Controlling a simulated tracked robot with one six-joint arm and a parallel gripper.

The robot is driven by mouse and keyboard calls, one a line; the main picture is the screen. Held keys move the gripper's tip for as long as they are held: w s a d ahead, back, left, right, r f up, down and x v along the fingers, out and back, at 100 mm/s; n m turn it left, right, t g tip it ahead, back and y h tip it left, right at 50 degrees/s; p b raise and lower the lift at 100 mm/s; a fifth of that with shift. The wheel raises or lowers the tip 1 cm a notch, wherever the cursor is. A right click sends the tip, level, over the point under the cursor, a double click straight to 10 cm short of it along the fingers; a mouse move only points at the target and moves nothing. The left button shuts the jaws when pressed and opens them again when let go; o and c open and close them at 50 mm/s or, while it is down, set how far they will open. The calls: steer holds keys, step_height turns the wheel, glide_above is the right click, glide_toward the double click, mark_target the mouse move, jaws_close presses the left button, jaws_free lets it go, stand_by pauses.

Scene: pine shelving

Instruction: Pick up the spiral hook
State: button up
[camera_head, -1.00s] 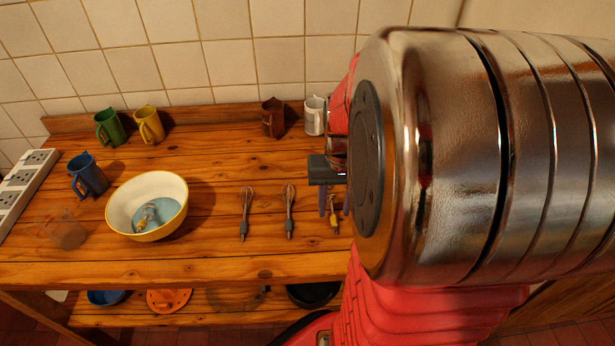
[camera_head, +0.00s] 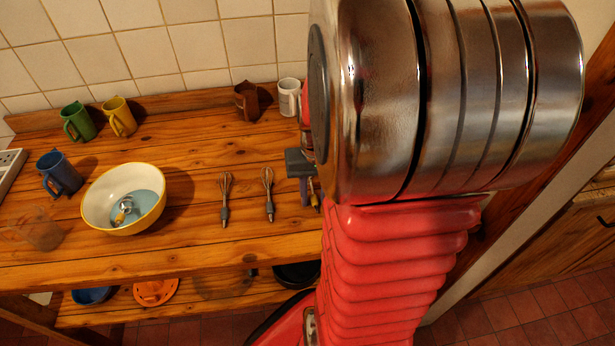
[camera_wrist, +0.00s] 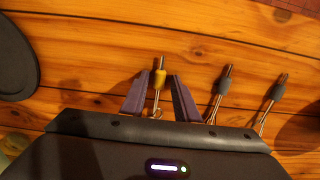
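A thin metal utensil with a yellow grip (camera_wrist: 160,78) lies on the wooden shelf top, and its grip also shows at the right of the row in the head view (camera_head: 314,200). Its head is partly hidden, so I cannot tell if it is a spiral. My gripper (camera_wrist: 160,92) is open, with one purple-grey finger on each side of this utensil and gaps between. In the head view my gripper (camera_head: 312,190) is low over it, partly hidden by my arm. Two whisks with grey grips (camera_head: 225,198) (camera_head: 268,192) lie beside it.
A cream bowl (camera_head: 98,213) with a yellow-and-metal item inside stands left, near a blue mug (camera_head: 60,174) and a clear cup (camera_head: 40,230). Green, yellow, brown and white mugs line the back. A dark disc (camera_wrist: 12,60) lies left in the wrist view.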

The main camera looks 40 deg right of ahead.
jaws_close()
stand_by(0.3)
step_height(320, 180, up, 10)
stand_by(0.6)
steer(key=shift+s, duration=0.1)
stand_by(0.4)
